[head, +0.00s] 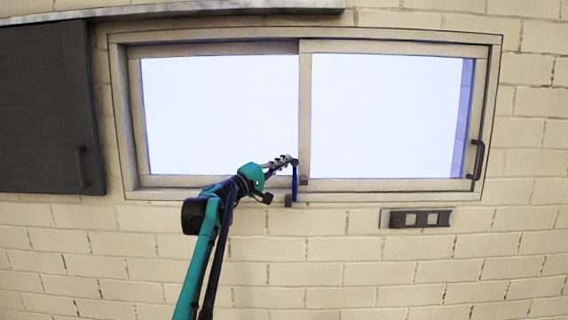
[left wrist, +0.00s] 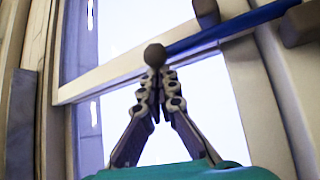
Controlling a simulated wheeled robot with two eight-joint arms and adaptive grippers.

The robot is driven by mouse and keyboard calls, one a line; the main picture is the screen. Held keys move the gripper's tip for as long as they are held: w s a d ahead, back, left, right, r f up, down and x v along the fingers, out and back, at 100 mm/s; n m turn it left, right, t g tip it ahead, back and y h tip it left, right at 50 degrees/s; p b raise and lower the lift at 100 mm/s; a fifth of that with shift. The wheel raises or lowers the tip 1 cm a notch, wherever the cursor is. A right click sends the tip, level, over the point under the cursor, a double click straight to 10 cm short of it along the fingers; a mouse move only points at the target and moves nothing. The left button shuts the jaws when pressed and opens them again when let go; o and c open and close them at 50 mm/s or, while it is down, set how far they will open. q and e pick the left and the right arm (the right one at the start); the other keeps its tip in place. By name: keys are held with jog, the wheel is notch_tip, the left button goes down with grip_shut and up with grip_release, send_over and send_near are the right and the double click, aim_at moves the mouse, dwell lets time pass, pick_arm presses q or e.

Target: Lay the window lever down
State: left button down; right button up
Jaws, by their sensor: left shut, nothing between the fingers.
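The window lever is a thin blue bar (head: 295,182) standing upright at the bottom middle of the window frame. In the left wrist view the blue bar (left wrist: 225,29) runs from a brown block at the upper right to a round dark knob (left wrist: 155,55) at its free end. My left gripper (head: 291,160) is at the lever's top end in the head view. In the left wrist view its fingertips (left wrist: 155,72) are closed together right by the knob, with nothing held between them. Whether they touch the knob I cannot tell. My right gripper is not in view.
The window (head: 380,115) has two bright panes and a beige frame. A dark handle (head: 477,160) is on its right side. A dark shutter panel (head: 45,110) hangs at the left. A switch plate (head: 418,219) is on the brick wall below. The wall lower down is clear.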

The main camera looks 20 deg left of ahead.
pick_arm(q)
jog(key=shift+s+d+m+h, duration=0.1)
jog(key=shift+s+m+h, duration=0.2)
jog(key=shift+s, duration=0.05)
jog(key=shift+s+b, duration=0.1)
jog(key=shift+b, duration=0.2)
jog(key=s+r+m+h+b, duration=0.1)
jog(key=s+m+h+b, duration=0.1)
jog(key=s+m+h, duration=0.5)
jog(key=a+f+m+b, duration=0.1)
jog(key=a+f+b, duration=0.1)
jog(key=a+f, duration=0.4)
jog(key=shift+s+a+f+y+b, duration=0.2)
jog(key=shift+a+f+y+b, duration=0.15)
jog(key=shift+a, duration=0.2)
jog(key=shift+w, duration=0.1)
